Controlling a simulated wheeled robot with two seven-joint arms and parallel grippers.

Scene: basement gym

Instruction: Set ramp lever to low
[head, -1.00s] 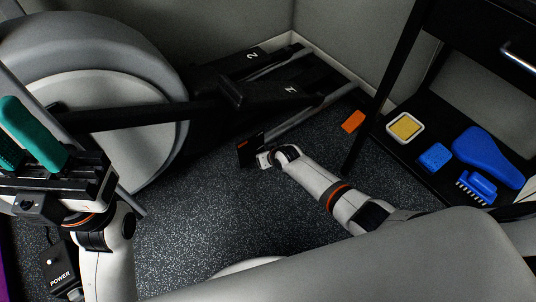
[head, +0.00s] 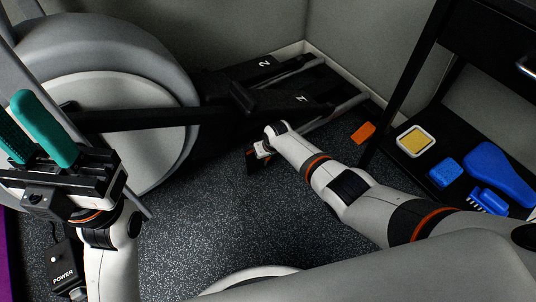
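A grey and black elliptical machine stands at the left and back. Its black ramp (head: 290,88) lies low by the back wall, with white markings on its black parts. A small orange piece (head: 363,132) shows low beside the right end of the ramp; I cannot tell for certain whether it is the ramp lever. My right gripper (head: 253,162) is low over the floor, in front of the ramp and left of the orange piece, apart from it. Its fingers are too dark and small to read. My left gripper (head: 40,128), with teal fingers spread apart, is raised at the left, empty.
A black shelf at the right holds a yellow sponge-like pad (head: 416,140) in a white tray, a blue block (head: 444,172) and blue brushes (head: 497,172). A black box marked POWER (head: 64,265) stands at lower left. Dark speckled floor (head: 205,215) is clear in the middle.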

